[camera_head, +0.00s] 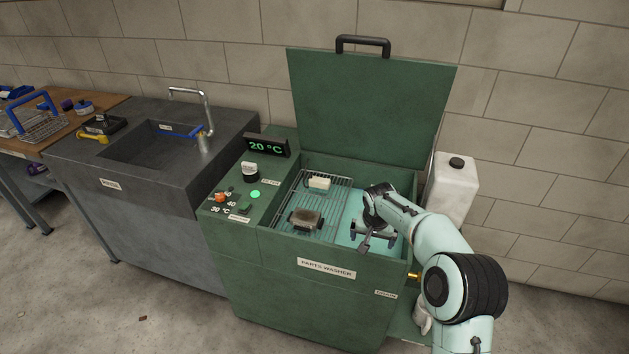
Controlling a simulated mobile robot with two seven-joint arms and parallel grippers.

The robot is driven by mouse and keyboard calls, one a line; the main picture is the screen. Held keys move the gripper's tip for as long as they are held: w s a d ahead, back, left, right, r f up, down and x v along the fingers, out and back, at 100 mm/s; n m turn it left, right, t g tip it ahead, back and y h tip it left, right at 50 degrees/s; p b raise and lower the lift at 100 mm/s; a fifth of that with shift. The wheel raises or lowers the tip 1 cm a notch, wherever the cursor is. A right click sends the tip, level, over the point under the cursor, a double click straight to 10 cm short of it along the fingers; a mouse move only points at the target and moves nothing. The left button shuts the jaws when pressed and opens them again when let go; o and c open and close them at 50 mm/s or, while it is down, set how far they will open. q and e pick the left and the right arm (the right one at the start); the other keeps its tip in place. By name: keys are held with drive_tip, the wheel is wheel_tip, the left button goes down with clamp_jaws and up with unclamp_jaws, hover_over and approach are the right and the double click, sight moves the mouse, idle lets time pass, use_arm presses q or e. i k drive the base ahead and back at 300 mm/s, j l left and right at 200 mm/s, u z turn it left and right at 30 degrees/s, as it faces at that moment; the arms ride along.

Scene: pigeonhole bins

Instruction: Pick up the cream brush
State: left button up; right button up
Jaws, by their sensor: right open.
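A small cream block (319,182), which looks like the cream brush, lies on the wire rack (340,190) at the back of the open parts washer (325,269). Its underside and any bristles are too small to make out. My right gripper (371,238) is open and seems empty, over the blue-green liquid at the right of the washer's tub. It is to the right of and nearer than the cream block, clearly apart from it. My left gripper is not in view.
A brown block with dark ends (305,219) sits at the rack's front. The washer's green lid (370,100) stands open behind. A white jug (453,187) stands at the right. A grey sink (150,150) with a tap (205,110) is at the left.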

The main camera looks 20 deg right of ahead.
sight(316, 183)
drive_tip(key=i, duration=1.25)
